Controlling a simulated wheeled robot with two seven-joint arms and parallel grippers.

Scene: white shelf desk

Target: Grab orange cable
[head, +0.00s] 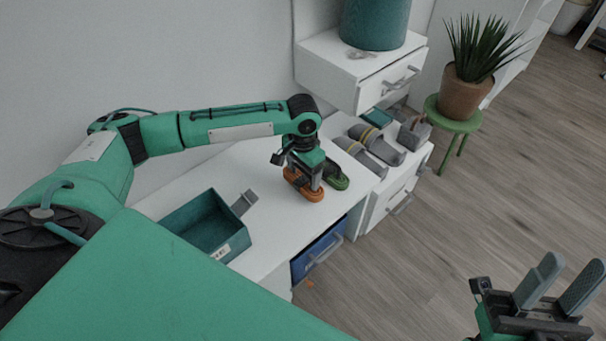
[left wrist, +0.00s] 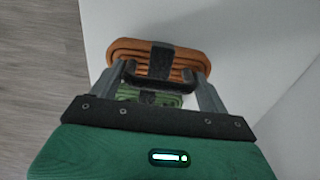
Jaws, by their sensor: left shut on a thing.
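The orange cable (head: 304,187) is a coiled bundle on the white desk in the head view. In the left wrist view it (left wrist: 190,57) shows a dark strap around its middle. My left gripper (head: 312,180) is at the bundle, shut on it, with its fingers (left wrist: 157,82) at the sides of the coil. A green cable bundle (head: 336,178) lies right beside it, partly hidden behind the gripper; it also shows in the left wrist view (left wrist: 130,96). My right gripper (head: 556,290) is open and empty at the lower right, away from the desk.
A teal open box (head: 207,226) stands on the desk left of the gripper, with a grey piece at its rim. A blue drawer (head: 319,250) is below the desk's front edge. Grey slippers (head: 376,146) lie on the low shelf at right. A potted plant (head: 464,95) stands beyond.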

